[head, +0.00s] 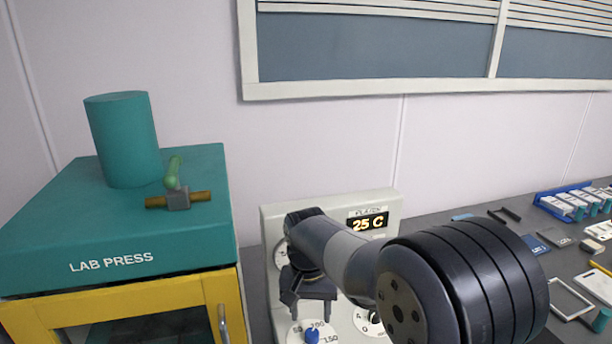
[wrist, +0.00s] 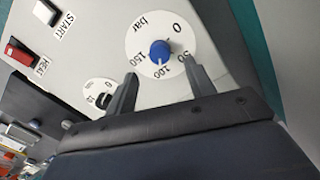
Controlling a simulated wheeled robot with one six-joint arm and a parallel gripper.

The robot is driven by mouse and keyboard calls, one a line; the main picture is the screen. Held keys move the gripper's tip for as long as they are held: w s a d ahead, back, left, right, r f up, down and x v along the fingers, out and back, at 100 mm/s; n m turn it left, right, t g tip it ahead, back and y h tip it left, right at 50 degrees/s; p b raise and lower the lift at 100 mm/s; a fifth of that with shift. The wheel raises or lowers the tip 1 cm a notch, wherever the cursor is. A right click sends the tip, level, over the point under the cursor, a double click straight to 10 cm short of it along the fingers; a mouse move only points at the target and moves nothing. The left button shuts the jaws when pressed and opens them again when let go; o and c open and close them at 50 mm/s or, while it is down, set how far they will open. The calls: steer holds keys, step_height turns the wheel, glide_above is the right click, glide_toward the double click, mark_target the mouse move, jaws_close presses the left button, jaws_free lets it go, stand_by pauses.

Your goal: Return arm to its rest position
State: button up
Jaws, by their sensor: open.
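My arm (head: 345,255) reaches from the lower right of the head view toward the front of a pale control panel (head: 385,205) with a display reading 25 C. My gripper (head: 308,292) is in front of this panel, just above a blue knob (head: 312,335). In the wrist view my gripper (wrist: 160,90) is open, its two fingers apart and pointing at the dial. The blue knob (wrist: 160,51) on its white bar dial (wrist: 141,32) shows just beyond the fingertips, with nothing held between them. Whether a fingertip touches the dial face I cannot tell.
A teal and yellow lab press (head: 110,225) stands left of the panel. A red switch (wrist: 18,53) and a START button (wrist: 45,11) sit on the panel. The dark bench (head: 450,225) at right holds a blue rack (head: 575,203) and several small plates. A window (head: 380,50) is behind.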

mark_target(312, 333)
step_height(312, 333, down, 7)
steer(key=shift+d+r, duration=0.15)
steer(key=shift+r, duration=0.15)
stand_by(0.4)
